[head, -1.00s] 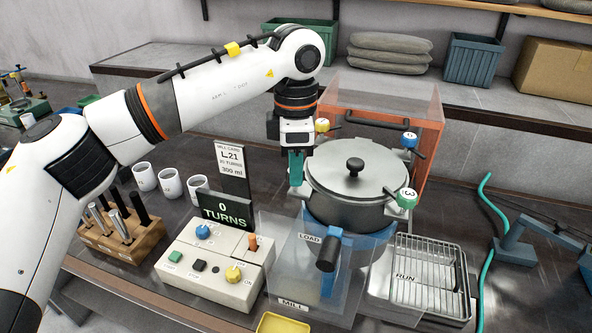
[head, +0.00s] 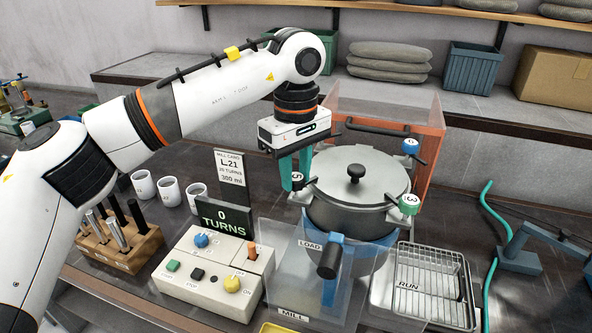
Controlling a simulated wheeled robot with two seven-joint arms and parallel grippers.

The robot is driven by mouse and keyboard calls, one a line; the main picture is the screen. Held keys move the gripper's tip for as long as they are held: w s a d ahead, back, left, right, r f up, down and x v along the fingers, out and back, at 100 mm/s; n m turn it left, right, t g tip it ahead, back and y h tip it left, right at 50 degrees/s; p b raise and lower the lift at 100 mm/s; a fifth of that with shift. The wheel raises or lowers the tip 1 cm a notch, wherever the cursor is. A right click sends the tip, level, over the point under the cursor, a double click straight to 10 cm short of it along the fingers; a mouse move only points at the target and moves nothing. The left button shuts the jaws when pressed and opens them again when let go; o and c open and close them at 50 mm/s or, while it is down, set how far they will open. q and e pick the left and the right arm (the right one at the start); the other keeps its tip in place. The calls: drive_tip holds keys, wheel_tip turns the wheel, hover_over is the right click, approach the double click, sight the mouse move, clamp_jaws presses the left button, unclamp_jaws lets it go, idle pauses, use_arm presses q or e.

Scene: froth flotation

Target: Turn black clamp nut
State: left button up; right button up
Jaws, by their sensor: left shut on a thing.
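The black clamp nut (head: 297,177), with a white numbered face, sits at the left edge of the lidded grey mill pot (head: 350,213). My left gripper (head: 296,174) comes down from above with its teal fingers around this nut, shut on it. The fingers hide part of the nut. On the pot's rim, a blue nut (head: 411,146) stands at the back right and a green nut (head: 409,204) marked 3 at the front right. The lid (head: 330,172) with its black knob is on the pot. My right gripper is not in view.
A clear guard (head: 281,268) marked MILL stands before the pot. A control box (head: 210,290) with buttons, a display (head: 224,215) reading 0 TURNS and a card (head: 230,165) stand left. A wire rack (head: 428,284) lies right, white cups (head: 168,190) left.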

use_arm(q)
drive_tip(key=shift+w+r+m, duration=0.1)
drive_tip(key=shift+r+m, duration=0.1)
drive_tip(key=shift+m, duration=1)
drive_tip(key=o, duration=0.8)
drive_tip(key=shift+o, duration=0.9)
drive_tip(key=shift+f, duration=0.15)
